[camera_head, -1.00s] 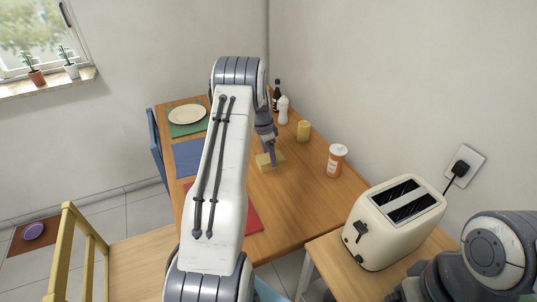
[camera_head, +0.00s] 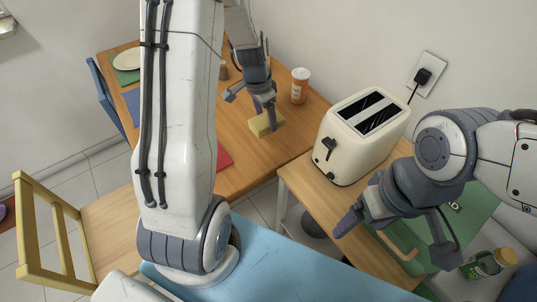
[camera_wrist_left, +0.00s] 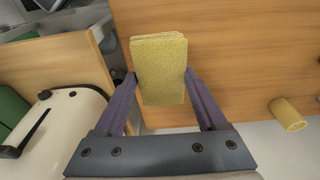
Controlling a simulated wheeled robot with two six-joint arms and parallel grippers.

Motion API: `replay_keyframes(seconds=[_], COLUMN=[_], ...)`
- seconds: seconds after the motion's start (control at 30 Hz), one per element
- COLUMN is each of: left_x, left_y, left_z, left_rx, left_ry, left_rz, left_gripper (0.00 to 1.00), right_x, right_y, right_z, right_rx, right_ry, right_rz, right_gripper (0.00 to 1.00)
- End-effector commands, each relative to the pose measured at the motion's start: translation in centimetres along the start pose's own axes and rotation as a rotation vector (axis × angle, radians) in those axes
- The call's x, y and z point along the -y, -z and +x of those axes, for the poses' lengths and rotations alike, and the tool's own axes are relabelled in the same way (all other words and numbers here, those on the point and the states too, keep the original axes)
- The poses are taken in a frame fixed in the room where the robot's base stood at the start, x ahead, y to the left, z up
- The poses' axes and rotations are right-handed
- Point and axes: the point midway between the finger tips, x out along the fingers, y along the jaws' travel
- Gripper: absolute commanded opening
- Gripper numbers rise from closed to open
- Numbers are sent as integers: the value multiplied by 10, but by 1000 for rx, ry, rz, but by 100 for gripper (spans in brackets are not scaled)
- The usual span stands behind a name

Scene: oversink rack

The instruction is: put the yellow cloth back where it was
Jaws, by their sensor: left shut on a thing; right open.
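My right gripper (camera_head: 395,235) is open and empty, low at the right, in front of the toaster.
The cream toaster (camera_head: 362,135) stands on a side table right of the wooden table (camera_head: 236,172). An orange jar (camera_head: 299,88) is behind the cloth. A yellow cylinder (camera_wrist_left: 289,114) shows in the wrist view. A green board (camera_head: 478,208) and jar (camera_head: 488,264) are at right.

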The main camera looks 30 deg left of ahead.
Motion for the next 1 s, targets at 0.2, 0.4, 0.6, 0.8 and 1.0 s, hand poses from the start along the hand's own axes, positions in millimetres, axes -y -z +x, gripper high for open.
replay_keyframes(seconds=[0.2,0.4,0.6,0.8,1.0], left_x=[-22,-22,-21,-21,-20], left_y=[-10,-16,-18,-22,-22], left_z=[15,51,70,97,98], left_rx=[3,5,2,2,1], left_ry=[-3,-3,-1,-1,1], left_rz=[-4,-4,-4,-4,-3], left_gripper=[22,22,22,22,22], right_x=[0,-1,-1,-1,-1], right_y=[0,0,0,-1,-1], right_z=[5,8,12,19,18], right_rx=[0,0,0,0,0], right_ry=[0,0,0,0,0], right_rz=[0,0,0,0,0], right_gripper=[85,85,85,85,85])
